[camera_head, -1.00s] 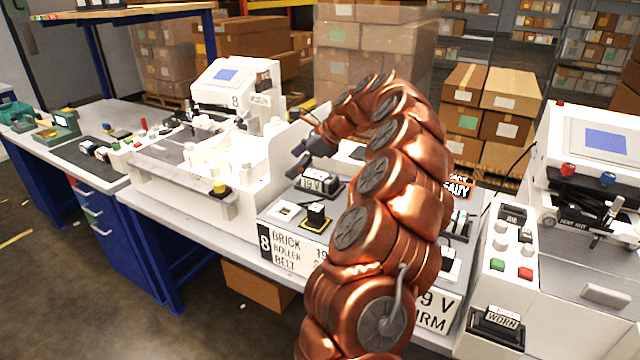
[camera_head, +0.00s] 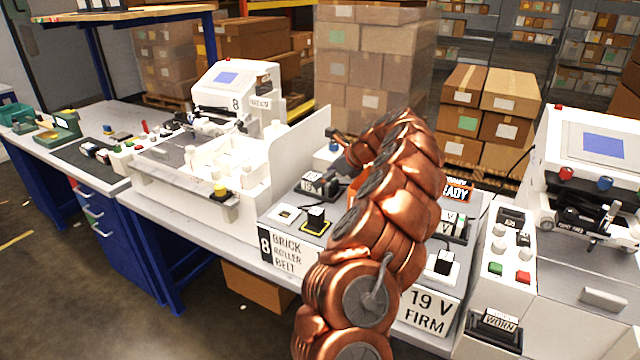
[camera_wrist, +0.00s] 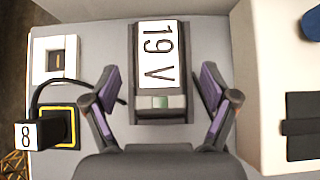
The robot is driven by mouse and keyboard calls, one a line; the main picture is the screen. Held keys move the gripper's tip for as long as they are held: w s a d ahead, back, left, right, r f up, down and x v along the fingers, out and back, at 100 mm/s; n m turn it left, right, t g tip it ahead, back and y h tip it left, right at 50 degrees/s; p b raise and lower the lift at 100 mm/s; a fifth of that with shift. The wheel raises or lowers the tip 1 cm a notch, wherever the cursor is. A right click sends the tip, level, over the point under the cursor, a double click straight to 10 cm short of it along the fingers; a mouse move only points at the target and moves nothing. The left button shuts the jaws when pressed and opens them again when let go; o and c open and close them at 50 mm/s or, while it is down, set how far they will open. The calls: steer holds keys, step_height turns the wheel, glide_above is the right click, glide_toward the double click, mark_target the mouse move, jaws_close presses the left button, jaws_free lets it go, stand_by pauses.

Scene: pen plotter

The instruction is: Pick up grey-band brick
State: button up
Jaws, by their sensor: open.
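A dark power brick with a white "19 V" label, a grey band and a small green patch (camera_wrist: 161,102) lies in the middle of the wrist view. I take it for the grey-band brick. It also shows in the head view (camera_head: 316,184), left of my arm. My gripper (camera_wrist: 160,72) is open in the wrist view, with one purple-padded finger on each side of the brick and a gap on both sides. Nothing is held. My copper arm hides most of the gripper in the head view.
A black plug (camera_wrist: 52,127) with a cable stands on a yellow-edged pad at left, beside a white socket plate (camera_wrist: 56,60). A white block (camera_wrist: 265,105) stands close on the right. Another labelled brick (camera_head: 454,226) is right of my arm in the head view.

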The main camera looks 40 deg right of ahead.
steer(key=x, duration=0.2)
steer(key=shift+w+f, duration=0.15)
steer(key=shift+f, duration=0.1)
steer(key=shift+a+r, duration=0.1)
steer(key=c, duration=1.5)
